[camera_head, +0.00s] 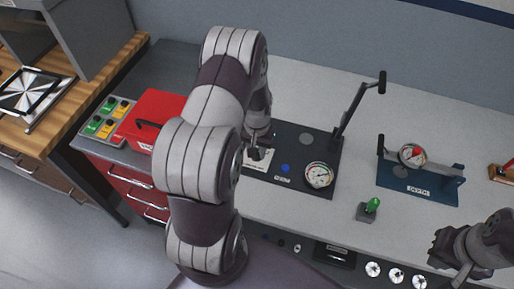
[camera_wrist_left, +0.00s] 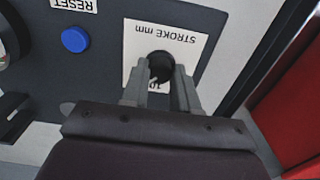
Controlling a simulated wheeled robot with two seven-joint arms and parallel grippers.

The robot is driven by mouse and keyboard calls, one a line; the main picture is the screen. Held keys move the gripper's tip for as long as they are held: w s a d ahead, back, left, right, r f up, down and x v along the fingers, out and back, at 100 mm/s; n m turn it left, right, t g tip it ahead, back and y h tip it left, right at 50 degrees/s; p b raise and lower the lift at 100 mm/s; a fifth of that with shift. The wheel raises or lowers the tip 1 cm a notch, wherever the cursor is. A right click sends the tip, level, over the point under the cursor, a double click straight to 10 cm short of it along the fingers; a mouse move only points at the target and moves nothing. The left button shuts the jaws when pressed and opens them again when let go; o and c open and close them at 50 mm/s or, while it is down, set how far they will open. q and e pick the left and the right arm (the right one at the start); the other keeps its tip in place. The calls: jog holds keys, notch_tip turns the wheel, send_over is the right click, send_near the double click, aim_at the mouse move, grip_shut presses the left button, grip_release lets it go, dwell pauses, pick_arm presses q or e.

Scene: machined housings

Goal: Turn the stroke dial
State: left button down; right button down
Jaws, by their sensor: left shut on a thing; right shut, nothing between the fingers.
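The stroke dial (camera_wrist_left: 160,64) is a small black knob on a white plate (camera_wrist_left: 190,45) marked "STROKE mm" in the left wrist view. My left gripper (camera_wrist_left: 161,84) has its two fingers closed on either side of the dial. Any mark on the dial is hidden, and part of the plate's scale is covered by the fingers. In the head view my left gripper (camera_head: 257,151) is low over the dark press panel (camera_head: 315,150), with the dial hidden beneath it. My right gripper (camera_head: 462,274) is shut and empty at the lower right, away from the panel.
A blue reset button (camera_wrist_left: 75,39) lies beside the dial plate. The panel also carries a round gauge (camera_head: 318,175) and a tall lever (camera_head: 360,100). A red box (camera_head: 160,108) stands left, and a blue depth fixture (camera_head: 420,185) and green-topped switch (camera_head: 372,206) stand right.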

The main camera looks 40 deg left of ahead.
pick_arm(q)
jog(key=shift+w+r, duration=0.1)
dwell(0.3)
jog(key=c, duration=0.9)
grip_release()
jog(key=shift+o, duration=0.2)
notch_tip(320, 180, up, 13)
jog(key=b, duration=0.1)
jog(key=s+d+m, duration=0.2)
jog(key=s+d, duration=0.2)
jog(key=d, duration=0.3)
jog(key=s+d+r+m+t, duration=0.1)
jog(key=s+d, duration=0.4)
jog(key=d, duration=0.2)
jog(key=shift+r+m, duration=0.25)
jog(key=shift+m, duration=0.15)
